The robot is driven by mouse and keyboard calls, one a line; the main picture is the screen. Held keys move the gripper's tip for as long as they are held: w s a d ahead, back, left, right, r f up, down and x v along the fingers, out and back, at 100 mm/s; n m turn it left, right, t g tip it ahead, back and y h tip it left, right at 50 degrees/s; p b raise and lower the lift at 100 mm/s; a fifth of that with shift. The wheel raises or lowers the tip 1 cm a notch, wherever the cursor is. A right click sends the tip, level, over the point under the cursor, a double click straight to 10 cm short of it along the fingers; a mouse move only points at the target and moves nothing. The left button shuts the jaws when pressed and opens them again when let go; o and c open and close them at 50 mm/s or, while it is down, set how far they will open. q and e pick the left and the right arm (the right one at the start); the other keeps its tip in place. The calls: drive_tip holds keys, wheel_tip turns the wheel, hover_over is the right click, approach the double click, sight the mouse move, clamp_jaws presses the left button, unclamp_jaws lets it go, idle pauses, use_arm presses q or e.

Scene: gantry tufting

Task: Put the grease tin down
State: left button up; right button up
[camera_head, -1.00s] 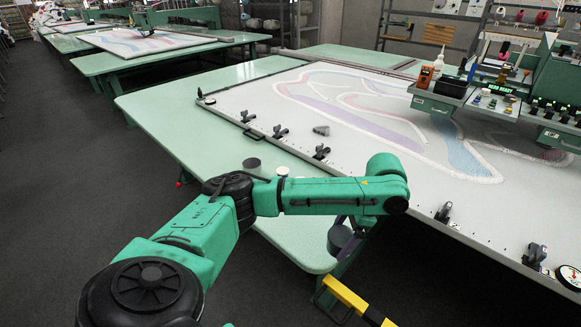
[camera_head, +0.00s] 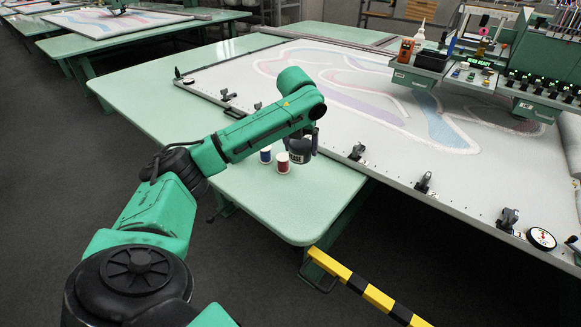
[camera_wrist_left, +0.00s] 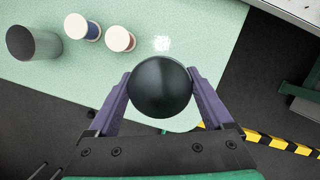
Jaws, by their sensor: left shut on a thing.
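The grease tin, a dark round tin with a black top, sits between the purple fingers of my left gripper (camera_wrist_left: 162,92) in the left wrist view (camera_wrist_left: 160,87). The fingers are shut on its sides. In the head view my left gripper (camera_head: 302,148) hangs at the end of the green arm, above the front part of the pale green table (camera_head: 290,212). The arm and gripper hide much of the tin there. In the left wrist view the table top lies beyond and below the tin. My right gripper is not in view.
A red spool (camera_head: 283,163) and a blue spool (camera_head: 266,155) stand on the table near the gripper. A grey cylinder (camera_wrist_left: 35,43) stands beside them in the left wrist view. The clamped tufting frame (camera_head: 400,179) borders the table. The front table corner is clear. A yellow-black bar (camera_head: 370,290) is in front.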

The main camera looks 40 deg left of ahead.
sight(297, 158)
use_arm(q)
wheel_tip(297, 158, down, 13)
drive_tip(key=shift+f, duration=0.15)
drive_tip(key=o, duration=1.3)
drive_tip(key=v, duration=1.2)
